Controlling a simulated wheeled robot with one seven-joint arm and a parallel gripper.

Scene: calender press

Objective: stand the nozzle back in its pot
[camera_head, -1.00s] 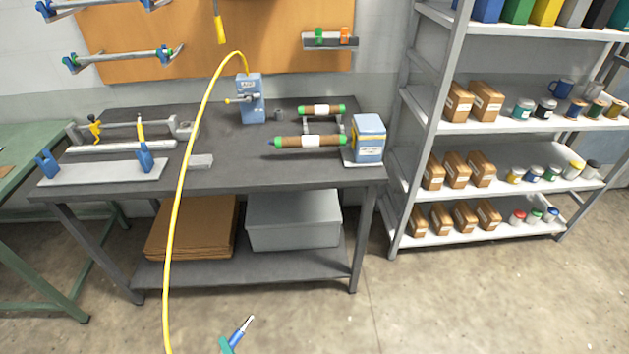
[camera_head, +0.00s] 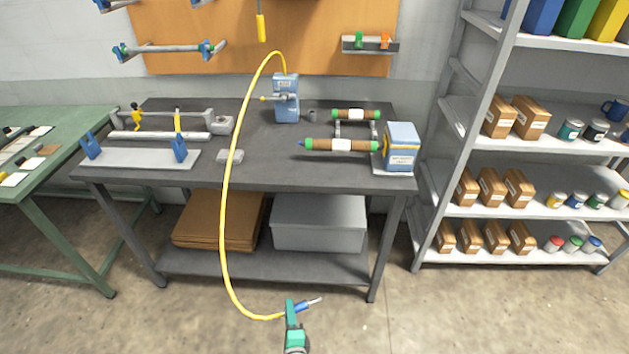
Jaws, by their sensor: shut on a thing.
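The nozzle (camera_head: 313,302) is blue with a pale metal tip, at the end of a yellow hose (camera_head: 226,240). My green gripper (camera_head: 297,307) is shut on it, low in front of the bench. The nozzle lies nearly level, its tip pointing right and slightly up. The jaws hide part of its body. A small grey cup (camera_head: 312,115), which looks like the pot, stands on the bench just right of a blue unit (camera_head: 286,98). My gripper is well in front of and below it. The inside of the cup is too small to make out.
The dark bench (camera_head: 255,172) holds a roller stand (camera_head: 340,145) and a blue box (camera_head: 402,143) to the right of the cup, and a blue-ended fixture (camera_head: 140,158) at the left. The hose arches over the bench. Floor around my gripper is clear.

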